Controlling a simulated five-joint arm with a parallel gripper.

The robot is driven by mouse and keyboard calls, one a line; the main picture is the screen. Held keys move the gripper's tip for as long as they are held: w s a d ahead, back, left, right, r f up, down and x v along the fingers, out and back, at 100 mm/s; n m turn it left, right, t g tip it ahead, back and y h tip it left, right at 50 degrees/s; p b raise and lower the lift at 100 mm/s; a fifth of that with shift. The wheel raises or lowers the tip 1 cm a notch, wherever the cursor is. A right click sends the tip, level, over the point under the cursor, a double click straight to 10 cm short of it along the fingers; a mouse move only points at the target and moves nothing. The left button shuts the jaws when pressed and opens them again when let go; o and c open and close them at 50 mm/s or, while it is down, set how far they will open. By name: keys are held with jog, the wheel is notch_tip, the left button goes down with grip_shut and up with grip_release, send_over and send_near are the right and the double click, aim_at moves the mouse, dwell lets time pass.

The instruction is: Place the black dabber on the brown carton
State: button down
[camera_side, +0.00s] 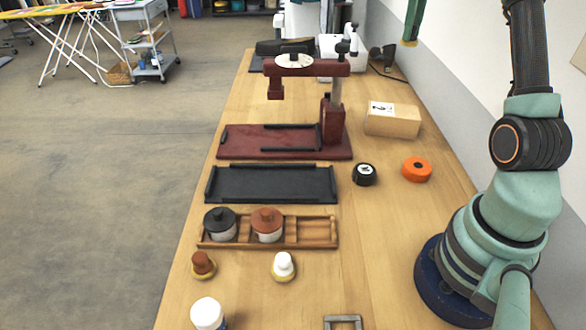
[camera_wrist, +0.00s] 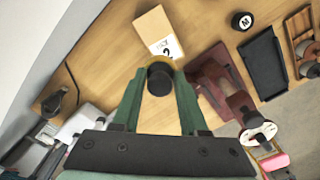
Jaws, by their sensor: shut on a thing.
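The brown carton (camera_side: 392,122) lies on the right part of the table beyond the orange ring, a white label on it. It also shows at the top of the wrist view (camera_wrist: 153,24). My gripper (camera_wrist: 160,77) is shut on the black dabber (camera_wrist: 158,82), which has a yellow rim at its far end. The dabber hangs in the air, apart from the carton in the side view. There my gripper (camera_side: 415,18) is cut by the top edge, above and beyond the carton; the dabber's black part is hidden.
A maroon press (camera_side: 310,142) stands left of the carton. An orange ring (camera_side: 416,169) and a black round tin (camera_side: 365,174) lie nearer.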

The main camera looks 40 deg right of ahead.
notch_tip(320, 180, down, 19)
jog(key=shift+f, duration=0.1)
dwell(0.4)
jog(key=shift+c, duration=2.2)
grip_release()
jog(key=shift+f, duration=0.1)
